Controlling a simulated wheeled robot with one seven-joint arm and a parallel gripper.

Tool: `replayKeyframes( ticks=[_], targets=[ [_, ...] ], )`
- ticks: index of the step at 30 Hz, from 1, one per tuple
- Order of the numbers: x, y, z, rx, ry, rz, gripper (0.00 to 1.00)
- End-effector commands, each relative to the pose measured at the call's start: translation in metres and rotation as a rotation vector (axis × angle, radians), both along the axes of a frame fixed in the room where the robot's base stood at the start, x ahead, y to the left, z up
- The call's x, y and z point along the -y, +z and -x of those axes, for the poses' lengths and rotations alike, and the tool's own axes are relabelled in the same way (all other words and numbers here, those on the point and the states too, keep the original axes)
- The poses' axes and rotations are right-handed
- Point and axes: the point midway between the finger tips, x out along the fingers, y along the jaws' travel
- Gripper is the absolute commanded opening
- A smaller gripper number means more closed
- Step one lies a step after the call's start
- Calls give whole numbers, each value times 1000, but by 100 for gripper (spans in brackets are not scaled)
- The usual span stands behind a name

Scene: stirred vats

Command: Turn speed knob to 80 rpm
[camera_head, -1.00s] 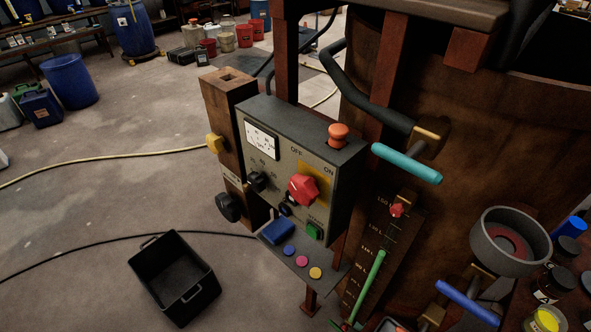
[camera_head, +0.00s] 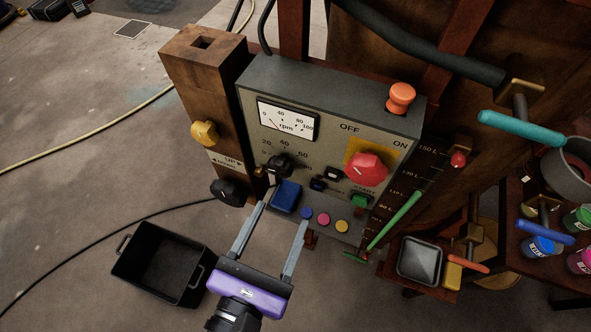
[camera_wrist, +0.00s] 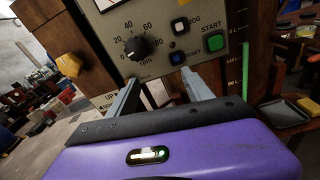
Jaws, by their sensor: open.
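The speed knob (camera_head: 280,165) is a black knob on the face of the grey control box (camera_head: 328,85).
A yellow knob (camera_head: 204,133) is on the wooden post. A black crate (camera_head: 160,268) stands on the floor.

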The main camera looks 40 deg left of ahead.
Motion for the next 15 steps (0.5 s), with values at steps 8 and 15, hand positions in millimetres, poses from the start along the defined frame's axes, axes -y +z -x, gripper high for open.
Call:
replayKeyframes(
  ticks=[8,15],
  targets=[
    [-28,43,22,127,-24,129,59],
    [-35,44,-9,129,-26,132,59]
  ],
)
